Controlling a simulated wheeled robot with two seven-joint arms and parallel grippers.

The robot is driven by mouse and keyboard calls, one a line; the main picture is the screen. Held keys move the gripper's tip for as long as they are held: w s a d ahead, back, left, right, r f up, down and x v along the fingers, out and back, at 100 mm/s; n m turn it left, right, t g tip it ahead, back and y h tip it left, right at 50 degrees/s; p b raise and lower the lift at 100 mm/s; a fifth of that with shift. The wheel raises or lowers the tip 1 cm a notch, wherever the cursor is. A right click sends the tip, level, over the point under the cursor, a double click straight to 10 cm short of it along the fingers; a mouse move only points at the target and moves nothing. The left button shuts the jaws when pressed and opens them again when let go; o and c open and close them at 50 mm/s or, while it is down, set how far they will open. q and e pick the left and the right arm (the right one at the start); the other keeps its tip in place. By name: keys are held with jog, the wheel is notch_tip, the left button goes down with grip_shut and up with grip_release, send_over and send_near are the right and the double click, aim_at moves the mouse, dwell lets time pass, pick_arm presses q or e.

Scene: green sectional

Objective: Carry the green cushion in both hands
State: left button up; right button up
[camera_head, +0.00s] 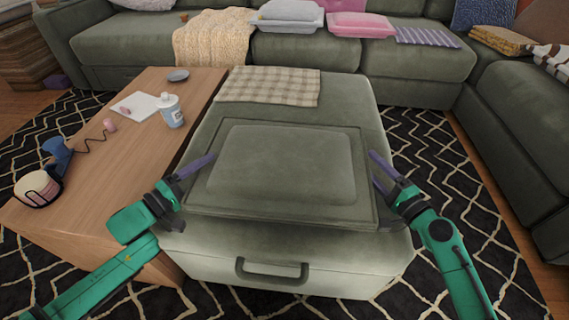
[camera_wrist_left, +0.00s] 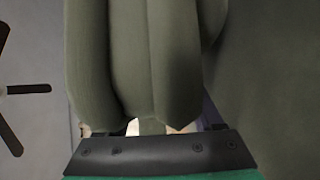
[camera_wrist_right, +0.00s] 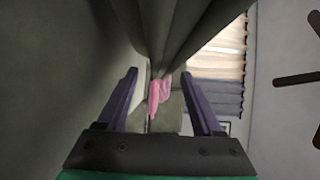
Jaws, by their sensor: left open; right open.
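The green cushion (camera_head: 280,165) is a flat, square pad with a raised middle, lying on top of the green ottoman (camera_head: 350,268). My left gripper (camera_head: 196,172) is at the cushion's left edge, open; one purple finger shows over the edge and the other is hidden. In the left wrist view, green upholstery (camera_wrist_left: 125,60) fills the space in front of the jaws and hides most of the fingers. My right gripper (camera_head: 374,168) is open at the right edge. The right wrist view shows its two purple fingers (camera_wrist_right: 160,85) apart, with green fabric ahead; contact cannot be told.
A wooden table (camera_head: 75,210) on the left holds a bottle (camera_head: 170,110), a notepad (camera_head: 137,105) and a headset-like object (camera_head: 38,189). A checkered cloth (camera_head: 268,86) lies on the ottoman behind the cushion. The green sectional (camera_head: 415,65) stands behind and right. Patterned rug shows at right.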

pick_arm(q)
jog(key=shift+w+d, duration=0.4)
pick_arm(e)
jog(key=shift+w+a, duration=0.2)
jog(key=shift+w, duration=0.35)
pick_arm(q)
grip_shut()
pick_arm(e)
grip_shut()
pick_arm(q)
jog(key=shift+a, duration=0.1)
dwell(0.3)
